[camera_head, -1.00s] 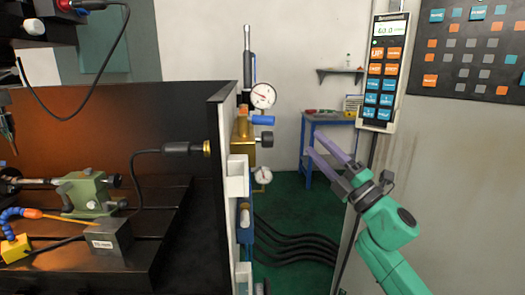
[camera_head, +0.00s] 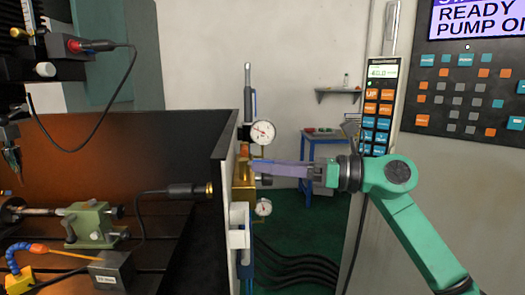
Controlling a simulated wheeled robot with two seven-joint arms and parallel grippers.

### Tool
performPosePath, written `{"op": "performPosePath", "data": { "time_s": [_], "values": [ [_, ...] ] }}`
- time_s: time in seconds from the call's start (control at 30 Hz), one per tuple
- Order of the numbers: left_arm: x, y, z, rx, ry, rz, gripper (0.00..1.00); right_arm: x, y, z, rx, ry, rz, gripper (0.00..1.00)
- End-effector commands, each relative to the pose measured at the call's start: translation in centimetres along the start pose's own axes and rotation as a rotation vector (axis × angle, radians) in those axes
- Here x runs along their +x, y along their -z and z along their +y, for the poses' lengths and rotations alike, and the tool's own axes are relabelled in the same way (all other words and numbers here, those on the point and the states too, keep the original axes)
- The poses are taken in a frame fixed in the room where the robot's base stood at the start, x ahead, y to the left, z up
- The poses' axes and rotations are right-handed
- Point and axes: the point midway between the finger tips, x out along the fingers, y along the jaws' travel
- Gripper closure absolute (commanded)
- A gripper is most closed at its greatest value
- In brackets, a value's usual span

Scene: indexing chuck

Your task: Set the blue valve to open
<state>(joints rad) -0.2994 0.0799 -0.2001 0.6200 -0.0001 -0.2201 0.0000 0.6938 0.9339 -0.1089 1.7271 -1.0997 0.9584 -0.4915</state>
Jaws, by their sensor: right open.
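The brass valve body (camera_head: 243,192) sits on the outer side of the upright panel, below a round dial gauge (camera_head: 262,132). The blue valve handle, seen earlier pointing right from the brass body, is now mostly hidden by my right gripper's purple fingers. My right gripper (camera_head: 258,168) reaches in from the right, its fingers roughly level and pointing left, with the tips at the valve. It is open. I cannot tell whether the fingers touch the handle or lie on both sides of it. My left gripper is not in view.
The white-edged panel (camera_head: 229,160) stands just left of the valve. A second gauge (camera_head: 263,207) is below. A handheld pendant (camera_head: 380,110) and control panel (camera_head: 470,95) are on the right. A blue table (camera_head: 321,165) stands behind. Black hoses (camera_head: 295,262) run below.

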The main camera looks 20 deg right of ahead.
Motion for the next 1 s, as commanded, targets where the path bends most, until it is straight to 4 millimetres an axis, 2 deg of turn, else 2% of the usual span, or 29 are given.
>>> {"op": "performPosePath", "data": {
  "time_s": [0.03,0.13,0.37,0.43,0.5,0.53,0.77,1.0],
  "values": [
    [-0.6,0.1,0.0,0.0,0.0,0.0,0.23,0.7,-0.4,0.1,0.001,-0.003,-0.001,0.47],
    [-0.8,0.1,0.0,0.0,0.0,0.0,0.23,1.6,-0.1,0.1,0.0,-0.001,-0.001,0.47],
    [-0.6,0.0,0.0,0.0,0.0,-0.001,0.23,1.8,0.1,0.0,0.0,-0.001,0.0,0.47],
    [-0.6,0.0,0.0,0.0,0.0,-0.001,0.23,1.8,0.1,0.0,0.001,-0.001,0.0,0.66],
    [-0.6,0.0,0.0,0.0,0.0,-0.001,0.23,1.7,0.1,0.0,0.001,-0.001,0.0,0.93],
    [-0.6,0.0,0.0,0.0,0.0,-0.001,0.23,1.7,0.1,0.0,0.001,0.0,0.0,1.0],
    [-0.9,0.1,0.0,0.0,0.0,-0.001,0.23,1.7,-0.1,-0.2,0.004,-0.026,0.007,1.0],
    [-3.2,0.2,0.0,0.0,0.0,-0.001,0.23,1.9,-0.7,-1.0,0.008,-0.246,0.049,1.0]
  ]
}}
